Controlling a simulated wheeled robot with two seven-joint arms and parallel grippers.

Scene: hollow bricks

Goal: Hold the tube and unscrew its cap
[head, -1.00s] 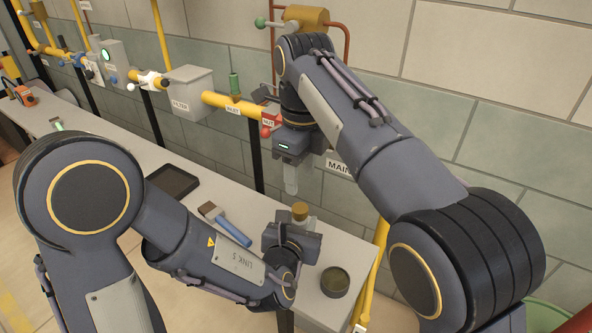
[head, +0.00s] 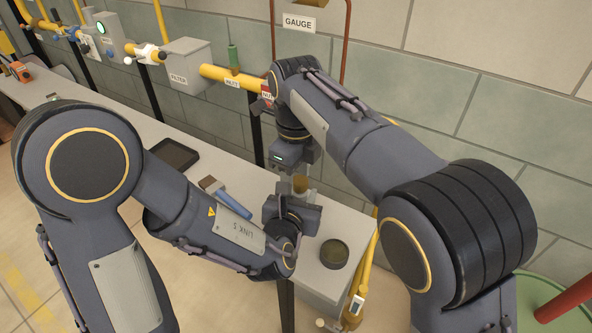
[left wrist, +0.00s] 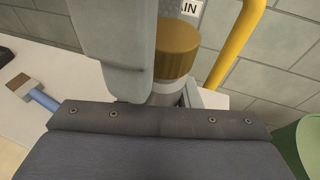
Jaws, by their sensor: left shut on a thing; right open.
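The tube (left wrist: 165,98) stands upright, with its brown-gold cap (left wrist: 176,50) on top; the cap also shows in the head view (head: 300,184). My left gripper (head: 298,203) is shut on the tube below the cap. Its dark body hides most of the tube in the left wrist view. My right gripper (head: 303,172) is open and points down from above, close over the cap. One of its pale fingers (left wrist: 118,50) hangs beside the cap, on its left in the left wrist view. I cannot tell whether it touches the cap.
A round dark dish (head: 334,254) stands on the grey bench to the right of my left gripper. A brush with a blue handle (head: 232,203) and a black tray (head: 174,154) lie to the left. Yellow pipes (head: 232,82) and a filter box (head: 190,68) run along the wall behind.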

